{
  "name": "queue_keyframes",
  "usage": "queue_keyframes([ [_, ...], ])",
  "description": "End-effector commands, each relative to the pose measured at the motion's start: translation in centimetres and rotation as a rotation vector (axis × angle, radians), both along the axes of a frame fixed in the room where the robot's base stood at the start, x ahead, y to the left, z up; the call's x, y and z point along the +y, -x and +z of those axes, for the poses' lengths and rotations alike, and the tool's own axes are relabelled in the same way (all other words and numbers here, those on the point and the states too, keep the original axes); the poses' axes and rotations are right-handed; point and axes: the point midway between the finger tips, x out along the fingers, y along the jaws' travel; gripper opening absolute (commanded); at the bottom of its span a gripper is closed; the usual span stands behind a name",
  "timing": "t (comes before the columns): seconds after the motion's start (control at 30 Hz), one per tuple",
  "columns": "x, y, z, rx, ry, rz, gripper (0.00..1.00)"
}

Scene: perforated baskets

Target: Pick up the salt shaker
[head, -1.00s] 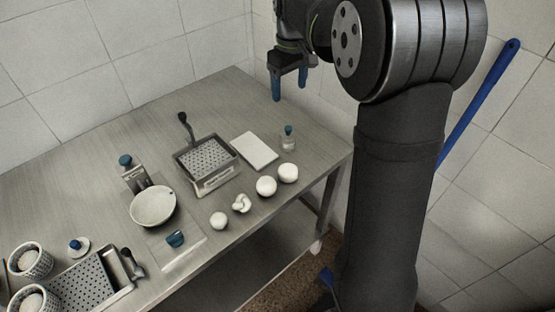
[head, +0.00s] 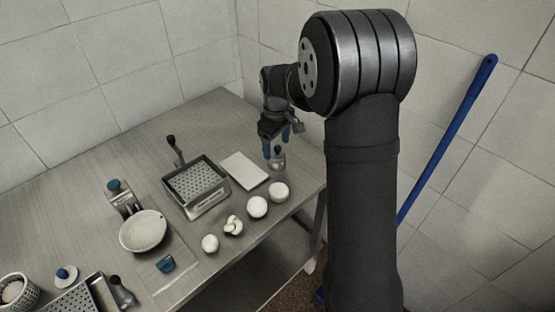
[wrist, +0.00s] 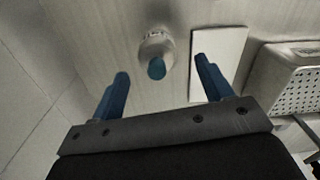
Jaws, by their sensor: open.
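The salt shaker (head: 278,163) is a small clear container with a blue top. It stands upright on the metal table near the right edge. In the wrist view the shaker (wrist: 156,48) is seen from above, slightly beyond the fingertips and between their lines. My gripper (head: 276,143) has two blue fingers and is just above the shaker, pointing down. In the wrist view my gripper (wrist: 162,70) is open and empty, with the blue top showing in the gap. I cannot tell the exact height between them.
A white board (head: 245,170) lies beside the shaker. A perforated metal basket (head: 196,187) with a dark handle is further left. White round items (head: 257,207) line the front edge. The back of the table is clear.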

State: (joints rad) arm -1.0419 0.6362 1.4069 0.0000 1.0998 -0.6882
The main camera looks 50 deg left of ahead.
Motion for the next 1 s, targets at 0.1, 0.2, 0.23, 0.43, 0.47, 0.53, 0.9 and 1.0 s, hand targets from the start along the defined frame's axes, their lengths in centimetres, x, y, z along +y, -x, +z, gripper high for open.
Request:
queue_keyframes([
  [0.1,0.0,0.0,-0.8,0.0,0.0,0.0,0.72],
  [0.2,0.0,-0.1,-1.5,0.0,0.0,0.0,0.72],
  [0.23,0.0,-0.1,-1.8,0.0,0.0,-0.001,0.72],
  [0.43,-0.1,-0.3,-4.9,0.002,0.002,0.0,0.72],
  [0.47,0.0,-0.3,-5.2,0.001,0.001,0.0,0.72],
  [0.53,0.0,-0.3,-5.8,0.001,0.001,0.0,0.72],
  [0.9,0.0,-0.4,-6.2,-0.001,-0.001,0.0,0.56],
  [1.0,0.0,-0.4,-6.2,-0.001,-0.001,0.0,0.37],
])
